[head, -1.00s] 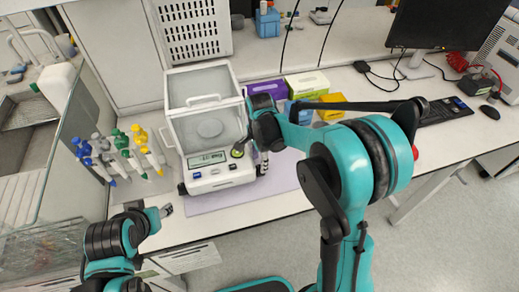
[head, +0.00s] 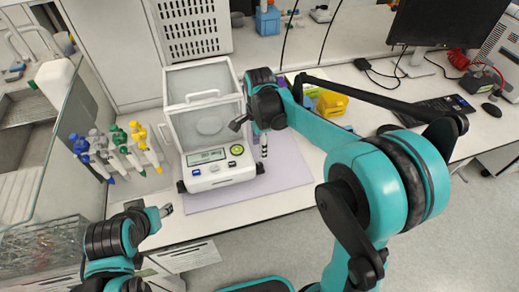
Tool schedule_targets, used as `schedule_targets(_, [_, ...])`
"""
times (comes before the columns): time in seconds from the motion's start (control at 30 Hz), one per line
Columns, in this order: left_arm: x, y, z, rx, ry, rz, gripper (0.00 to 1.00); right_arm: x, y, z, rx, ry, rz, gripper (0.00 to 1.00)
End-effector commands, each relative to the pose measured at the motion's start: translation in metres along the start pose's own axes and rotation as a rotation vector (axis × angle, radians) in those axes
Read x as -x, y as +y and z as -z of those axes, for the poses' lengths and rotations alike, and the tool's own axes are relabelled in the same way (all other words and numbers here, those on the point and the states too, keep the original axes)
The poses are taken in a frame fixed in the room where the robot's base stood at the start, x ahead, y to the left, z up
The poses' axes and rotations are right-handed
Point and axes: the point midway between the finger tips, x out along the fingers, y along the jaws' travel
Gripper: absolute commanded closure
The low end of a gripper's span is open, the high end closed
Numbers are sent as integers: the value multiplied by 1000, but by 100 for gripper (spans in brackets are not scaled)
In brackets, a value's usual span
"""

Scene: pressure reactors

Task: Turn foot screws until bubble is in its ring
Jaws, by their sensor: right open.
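The white balance (head: 222,174), with a clear glass shield, stands on a pale purple mat (head: 285,180). Its round yellow-green bubble level (head: 237,150) shows at the right of the front panel; the bubble inside is too small to place. Dark foot screws show at the front left corner (head: 181,187) and front right corner (head: 260,169). My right gripper (head: 251,135) is open above the front right foot screw, beside the shield, and looks apart from the screw. My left gripper (head: 165,211) is low at the left, away from the balance; its jaw opening is unclear.
Pipettes (head: 115,155) hang on a stand left of the balance. Coloured boxes, including a yellow one (head: 332,104), stand behind my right arm. The bench in front of the mat is clear.

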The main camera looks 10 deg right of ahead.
Motion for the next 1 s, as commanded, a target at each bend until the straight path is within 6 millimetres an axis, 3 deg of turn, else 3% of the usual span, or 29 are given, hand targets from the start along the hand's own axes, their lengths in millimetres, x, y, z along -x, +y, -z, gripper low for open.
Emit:
schedule_targets(0.03, [-9, 0, -7, 0, 0, 0, 53, -15, 0, 0, -38, 0, 0, 53])
schedule_targets(0.17, [-10, 0, -7, 0, 0, 0, 53, -22, 0, -1, -65, 0, 0, 53])
schedule_targets(0.6, [-29, 0, -21, 0, 0, 0, 53, -86, 0, -1, -63, 0, 0, 53])
schedule_targets(0.97, [-30, 0, -22, 0, 0, 0, 53, -92, 0, 0, -63, 0, 0, 53])
schedule_targets(1.0, [-30, 0, -22, 0, 0, 0, 53, -92, 0, 0, -63, 0, 0, 58])
